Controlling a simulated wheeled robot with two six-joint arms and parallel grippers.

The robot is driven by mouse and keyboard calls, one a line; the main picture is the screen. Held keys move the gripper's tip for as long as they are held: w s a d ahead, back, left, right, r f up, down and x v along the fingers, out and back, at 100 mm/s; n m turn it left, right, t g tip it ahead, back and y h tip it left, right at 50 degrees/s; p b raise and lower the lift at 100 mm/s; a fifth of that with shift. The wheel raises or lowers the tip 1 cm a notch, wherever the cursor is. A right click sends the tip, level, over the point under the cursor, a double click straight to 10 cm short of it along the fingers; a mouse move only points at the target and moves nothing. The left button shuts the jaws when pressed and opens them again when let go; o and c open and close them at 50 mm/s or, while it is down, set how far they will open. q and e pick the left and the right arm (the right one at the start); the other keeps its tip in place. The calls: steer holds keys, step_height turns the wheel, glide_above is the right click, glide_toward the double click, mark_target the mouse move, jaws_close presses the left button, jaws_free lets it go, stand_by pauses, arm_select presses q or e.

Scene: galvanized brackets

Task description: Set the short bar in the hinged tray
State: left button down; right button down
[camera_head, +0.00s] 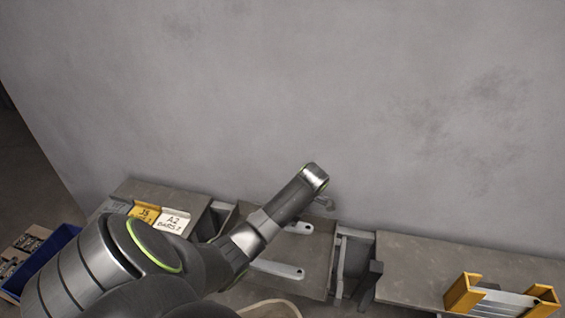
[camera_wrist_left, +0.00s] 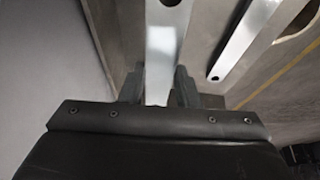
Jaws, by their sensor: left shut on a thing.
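In the left wrist view my left gripper (camera_wrist_left: 158,90) is shut on a pale metal bar (camera_wrist_left: 165,45), which runs away between its two dark fingers. A second pale bar (camera_wrist_left: 250,38) with a small hole at its near end lies apart to the right. In the head view two pale bars show by the middle panel, an upper one (camera_head: 299,228) and a lower one (camera_head: 278,269); my left arm covers parts of both and hides the jaws. I cannot tell which bar is the short one, nor pick out the hinged tray for certain. My right gripper is not in view.
A grey panel (camera_head: 313,262) lies between dark brackets. Yellow holders (camera_head: 463,294) with a pale plate (camera_head: 503,296) stand at the lower right. A wall rises behind.

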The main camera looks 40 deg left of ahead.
mark_target(279, 239)
arm_select(q)
step_height(279, 239, down, 3)
steer(key=shift+f, duration=2.1)
steer(key=c, duration=1.1)
jaws_free()
steer(key=shift+d+r, duration=0.1)
steer(key=shift+r, duration=0.05)
